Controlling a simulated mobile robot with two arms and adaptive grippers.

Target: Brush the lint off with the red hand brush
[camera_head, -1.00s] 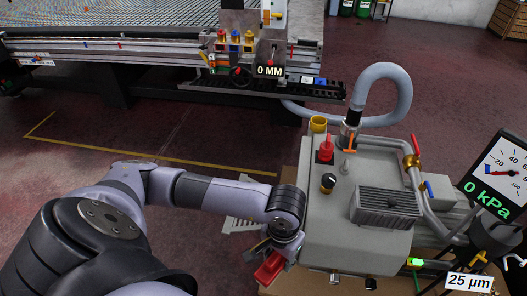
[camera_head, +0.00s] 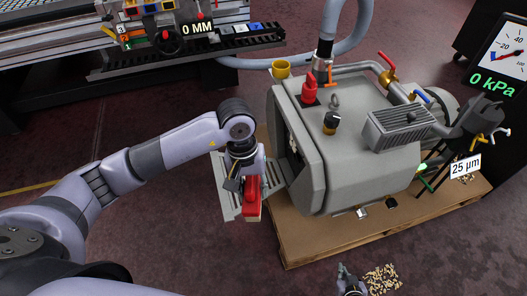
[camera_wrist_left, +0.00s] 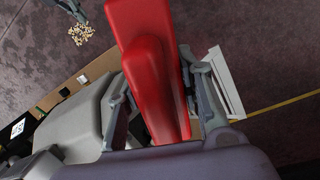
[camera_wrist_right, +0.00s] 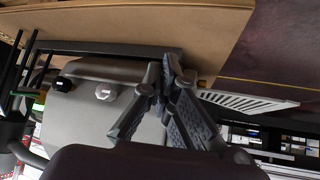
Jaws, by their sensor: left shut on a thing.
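My left gripper (camera_head: 238,182) is shut on the red hand brush (camera_head: 252,192). It holds the brush above the floor, just left of the grey pump housing (camera_head: 350,165). In the left wrist view the red brush (camera_wrist_left: 150,60) sits between the fingers; its bristles are hidden there. The housing has a dark opening (camera_head: 290,145) on its left side. A pale slatted panel (camera_head: 228,185) shows beside and behind the brush. My right gripper (camera_head: 349,279) is low at the bottom edge; in the right wrist view its fingertips (camera_wrist_right: 163,70) come together with nothing between them. I cannot make out lint.
The pump stands on a brown wooden base (camera_head: 330,238). A heap of pale pellets (camera_head: 382,279) lies on the floor beside my right gripper. The grid table (camera_head: 60,50) is at the back left. A grey hose (camera_head: 290,58) loops behind the pump. The gauge (camera_head: 498,60) reads 0 kPa.

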